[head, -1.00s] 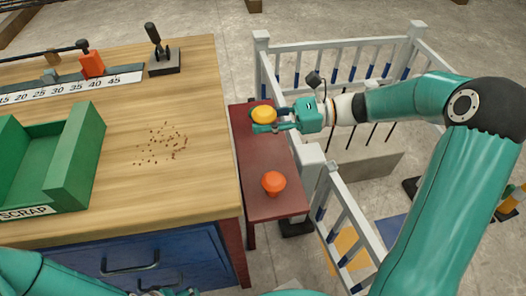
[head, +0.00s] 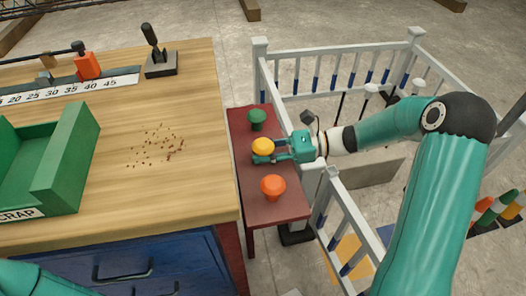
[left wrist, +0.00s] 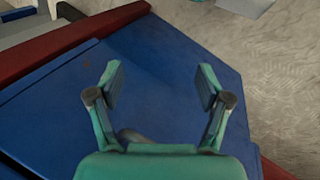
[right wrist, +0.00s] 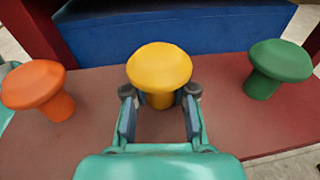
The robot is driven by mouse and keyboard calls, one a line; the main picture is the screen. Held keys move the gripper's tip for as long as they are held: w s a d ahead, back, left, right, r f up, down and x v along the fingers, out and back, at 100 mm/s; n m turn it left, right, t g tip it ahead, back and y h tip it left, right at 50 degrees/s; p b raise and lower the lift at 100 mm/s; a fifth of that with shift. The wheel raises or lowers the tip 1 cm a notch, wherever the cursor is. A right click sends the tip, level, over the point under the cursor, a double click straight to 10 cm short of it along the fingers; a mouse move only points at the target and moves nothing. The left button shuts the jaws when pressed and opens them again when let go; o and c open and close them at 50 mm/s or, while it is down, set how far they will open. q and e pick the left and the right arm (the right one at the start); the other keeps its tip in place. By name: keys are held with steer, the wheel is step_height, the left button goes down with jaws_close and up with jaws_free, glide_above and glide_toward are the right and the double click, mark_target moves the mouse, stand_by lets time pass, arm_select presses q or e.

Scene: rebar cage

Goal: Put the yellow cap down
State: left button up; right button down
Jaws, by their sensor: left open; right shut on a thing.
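The yellow cap (head: 263,146) is a mushroom shape with a round top and a narrower stem. It is over the middle of the narrow red shelf (head: 262,207), between the green and orange caps. My right gripper (head: 262,155) is shut on its stem; in the right wrist view the fingers (right wrist: 160,108) flank the stem of the yellow cap (right wrist: 159,68). The cap looks upright and at or very near the shelf surface; contact is hidden. My left gripper (left wrist: 160,85) is open and empty in the left wrist view, over blue panels.
A green cap (head: 257,118) and an orange cap (head: 273,186) stand on the shelf on either side. White railing (head: 350,218) runs along the shelf's right side. The wooden bench (head: 190,190) with the green scrap bin (head: 62,165) is on the left.

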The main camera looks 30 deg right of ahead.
steer(key=shift+f, duration=0.15)
steer(key=c, duration=0.9)
jaws_free()
steer(key=shift+c, duration=0.2)
steer(key=shift+d+r, duration=0.1)
steer(key=shift+r, duration=0.1)
steer(key=p+v, duration=0.2)
steer(key=v, duration=0.9)
steer(key=shift+s+d, duration=0.15)
steer(key=shift+d, duration=0.25)
